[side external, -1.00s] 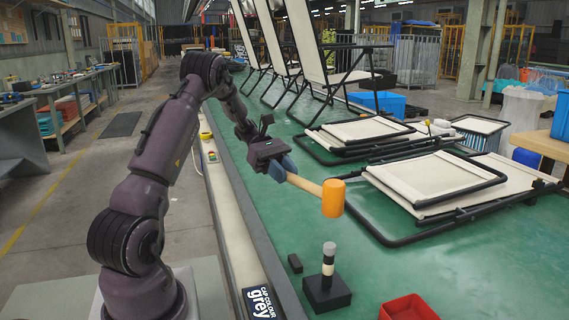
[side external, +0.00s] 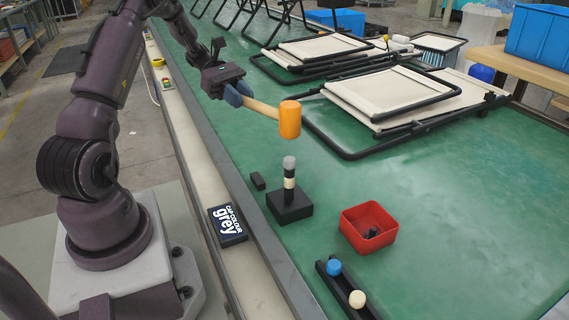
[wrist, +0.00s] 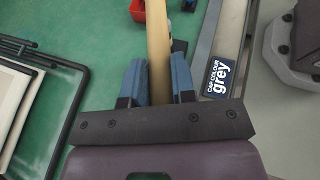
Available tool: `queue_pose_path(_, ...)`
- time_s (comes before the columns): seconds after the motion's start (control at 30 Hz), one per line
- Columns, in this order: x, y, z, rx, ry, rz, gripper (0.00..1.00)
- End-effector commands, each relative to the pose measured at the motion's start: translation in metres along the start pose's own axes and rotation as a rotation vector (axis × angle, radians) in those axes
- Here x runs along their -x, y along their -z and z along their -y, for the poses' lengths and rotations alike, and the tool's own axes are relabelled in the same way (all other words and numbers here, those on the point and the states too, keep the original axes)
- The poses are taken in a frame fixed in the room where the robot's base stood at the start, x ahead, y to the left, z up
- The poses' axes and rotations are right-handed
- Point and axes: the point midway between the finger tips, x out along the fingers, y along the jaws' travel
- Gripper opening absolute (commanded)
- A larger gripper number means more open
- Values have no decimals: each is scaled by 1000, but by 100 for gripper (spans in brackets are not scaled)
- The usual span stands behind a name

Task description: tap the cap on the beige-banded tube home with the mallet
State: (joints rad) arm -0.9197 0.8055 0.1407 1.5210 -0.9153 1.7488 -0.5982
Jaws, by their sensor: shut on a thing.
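My gripper (side external: 232,93) is shut on the wooden handle of a mallet, with its blue finger pads on either side. The handle also shows between the pads in the wrist view (wrist: 158,45). The mallet's orange head (side external: 290,119) hangs above the tube, apart from it in the side view. The black tube with a beige band (side external: 289,183) stands upright in a black square block (side external: 289,207) on the green table. A grey cap (side external: 289,162) sits on its top. How far down the cap sits cannot be told. The wrist view does not clearly show tube or cap.
A red bin (side external: 351,228) with a small dark item inside stands right of the block. A black rack (side external: 329,284) holds a blue cap and a cream cap. A sign (side external: 228,225) reads "cap colour grey". A small black block (side external: 257,181) and folded lounger frames (side external: 385,95) lie nearby.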

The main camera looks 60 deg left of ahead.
Motion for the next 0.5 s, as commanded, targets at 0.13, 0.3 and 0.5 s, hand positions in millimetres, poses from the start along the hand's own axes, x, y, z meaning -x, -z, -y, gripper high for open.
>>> queue_pose_path(0.13, 0, 0, 0, -1, 0, 2, 0)
queue_pose_path(0.3, -15, 34, 0, 6, 2, 6, 0)
queue_pose_path(0.5, -34, 78, -1, -1, 0, -1, 0)
